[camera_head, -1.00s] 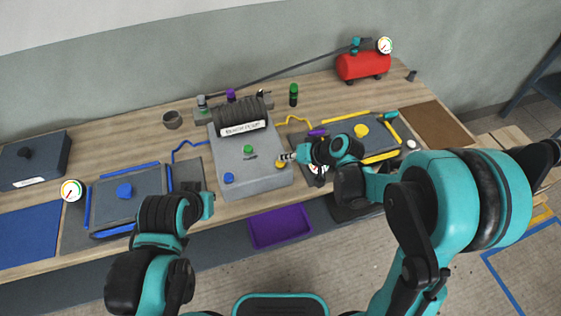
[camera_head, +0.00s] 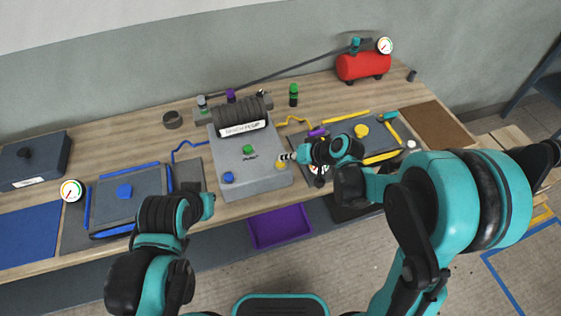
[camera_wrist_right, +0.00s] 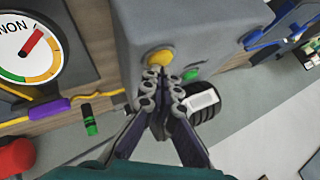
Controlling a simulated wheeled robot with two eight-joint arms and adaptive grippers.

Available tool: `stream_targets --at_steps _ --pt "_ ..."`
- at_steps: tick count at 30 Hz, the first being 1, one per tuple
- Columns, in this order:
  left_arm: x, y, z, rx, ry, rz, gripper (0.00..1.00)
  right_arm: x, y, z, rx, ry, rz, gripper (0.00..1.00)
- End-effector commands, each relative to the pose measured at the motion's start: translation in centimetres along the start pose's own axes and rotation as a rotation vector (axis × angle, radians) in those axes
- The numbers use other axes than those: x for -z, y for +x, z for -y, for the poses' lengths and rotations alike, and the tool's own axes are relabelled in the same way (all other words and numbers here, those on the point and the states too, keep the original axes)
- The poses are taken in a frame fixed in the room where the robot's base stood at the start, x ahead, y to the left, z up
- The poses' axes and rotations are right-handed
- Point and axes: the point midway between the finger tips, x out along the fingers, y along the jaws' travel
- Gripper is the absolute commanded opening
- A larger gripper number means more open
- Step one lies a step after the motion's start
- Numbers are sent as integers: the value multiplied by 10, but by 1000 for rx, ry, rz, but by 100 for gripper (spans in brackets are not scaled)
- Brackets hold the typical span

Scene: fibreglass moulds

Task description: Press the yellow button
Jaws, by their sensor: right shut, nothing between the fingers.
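The yellow button (camera_head: 280,164) is a round knob at the right front of the grey control box (camera_head: 262,184). My right gripper (camera_head: 285,156) is shut and empty, with its tips right at this button. In the right wrist view, the yellow button (camera_wrist_right: 160,58) lies just beyond the closed fingertips (camera_wrist_right: 160,77). I cannot tell whether they touch it or whether it is pushed in. Of my left arm, links show at the lower left of the head view; its fingers do not show.
A blue-edged mould (camera_head: 140,203) lies left, a yellow-edged mat right. A red tank (camera_head: 362,66) stands behind. A purple bin (camera_head: 280,228) is below the front edge.

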Motion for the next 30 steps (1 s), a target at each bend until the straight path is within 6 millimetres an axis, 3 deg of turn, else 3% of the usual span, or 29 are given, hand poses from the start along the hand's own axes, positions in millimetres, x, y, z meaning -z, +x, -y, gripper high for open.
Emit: stream_targets --at_steps 7,30 --pt "-6 8 0 0 0 0 0 -5 6 -5 0 0 1 0" --pt "-3 4 0 0 0 0 0 -1 0 0 0 -1 2 0"
